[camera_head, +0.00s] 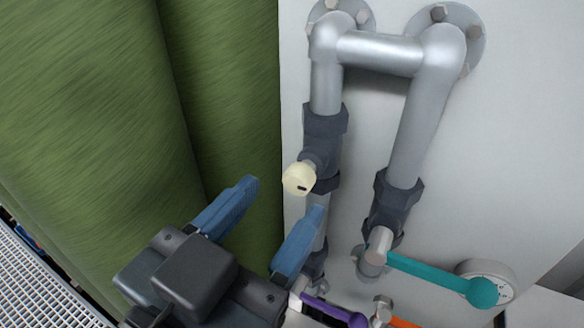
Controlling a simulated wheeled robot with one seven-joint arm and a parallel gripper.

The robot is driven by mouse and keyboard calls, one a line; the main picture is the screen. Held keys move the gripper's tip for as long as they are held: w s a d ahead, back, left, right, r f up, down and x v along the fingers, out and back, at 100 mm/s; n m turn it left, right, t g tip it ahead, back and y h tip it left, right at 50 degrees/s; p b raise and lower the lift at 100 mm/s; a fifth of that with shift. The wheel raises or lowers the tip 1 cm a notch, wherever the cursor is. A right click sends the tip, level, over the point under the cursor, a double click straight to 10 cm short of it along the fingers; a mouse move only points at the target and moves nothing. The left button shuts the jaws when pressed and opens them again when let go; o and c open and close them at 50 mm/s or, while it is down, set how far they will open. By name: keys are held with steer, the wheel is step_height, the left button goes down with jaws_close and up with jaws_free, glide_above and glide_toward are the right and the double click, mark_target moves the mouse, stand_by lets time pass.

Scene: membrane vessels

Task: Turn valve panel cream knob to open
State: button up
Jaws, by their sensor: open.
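The cream knob (298,179) is a small round knob with a dark mark on its face. It sits on a dark grey valve body (322,140) on the left vertical pipe of the panel. My gripper (277,203) is open, with two blue fingers spread apart. The left finger is left of the knob, and the right finger is just below it in the picture. Nothing shows between the fingers. I cannot tell the gap in depth between fingertips and knob.
A teal lever (440,273) with a round end is at the lower right, near a round gauge (486,280). A purple lever (335,311) and an orange one (402,323) lie at the bottom. Grey pipes (385,52) loop above. Large green cylinders (90,100) stand left.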

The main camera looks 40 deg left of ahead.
mark_target(294, 185)
steer(key=p+x, duration=0.1)
steer(key=x, duration=0.3)
steer(key=shift+r, duration=0.15)
steer(key=shift+p+x, duration=0.3)
steer(key=shift+x, duration=0.55)
steer(key=shift+c, duration=0.2)
steer(key=c, duration=1)
